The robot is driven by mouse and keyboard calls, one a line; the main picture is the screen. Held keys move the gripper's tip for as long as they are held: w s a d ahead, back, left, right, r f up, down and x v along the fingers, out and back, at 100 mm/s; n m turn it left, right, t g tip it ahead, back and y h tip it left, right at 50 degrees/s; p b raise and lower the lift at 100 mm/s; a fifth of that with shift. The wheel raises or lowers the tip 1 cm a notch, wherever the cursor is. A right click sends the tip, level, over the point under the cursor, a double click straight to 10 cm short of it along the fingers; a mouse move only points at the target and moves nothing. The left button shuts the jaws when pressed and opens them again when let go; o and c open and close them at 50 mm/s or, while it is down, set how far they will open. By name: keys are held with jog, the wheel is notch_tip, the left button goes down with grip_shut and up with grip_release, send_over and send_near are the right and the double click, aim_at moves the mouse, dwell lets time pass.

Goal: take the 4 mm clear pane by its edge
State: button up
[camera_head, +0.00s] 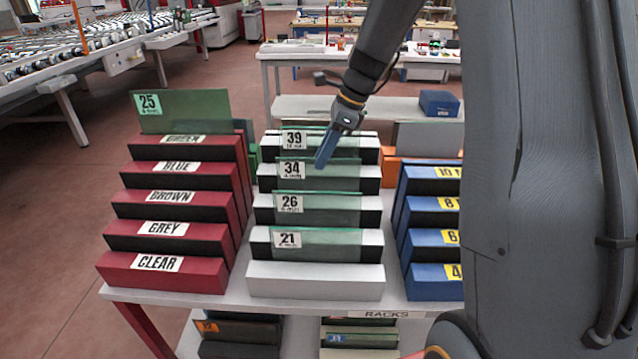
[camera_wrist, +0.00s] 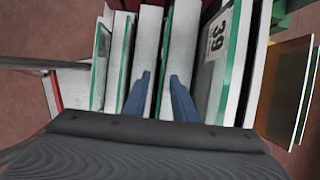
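Several greenish panes stand upright in the white stepped rack (camera_head: 315,283), labelled 39 (camera_head: 345,145), 34 (camera_head: 340,176), 26 (camera_head: 335,205) and 21 (camera_head: 335,243). The small print is too small to read, so I cannot tell which is the 4 mm clear one. My gripper (camera_head: 321,163) points down in front of the 34 pane, right of its label. In the wrist view my gripper (camera_wrist: 160,75) is open, with a gap between its two blue fingers. A thin green pane edge (camera_wrist: 163,50) runs between them; neither finger clearly touches it. The 39 pane (camera_wrist: 216,75) is to the right.
A red rack (camera_head: 165,275) marked CLEAR to GREEN stands left, holding a pane labelled 25 (camera_head: 195,110). A blue rack (camera_head: 432,285) with thickness numbers stands right. Orange-brown panes (camera_wrist: 285,85) show at the wrist view's right. More panes lie under the table.

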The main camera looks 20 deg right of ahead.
aim_at(318, 185)
jog(key=p+x, duration=0.1)
jog(key=x, duration=0.2)
jog(key=shift+f, duration=0.4)
jog(key=shift+c, duration=0.4)
grip_shut()
jog(key=shift+w, duration=0.1)
dwell(0.6)
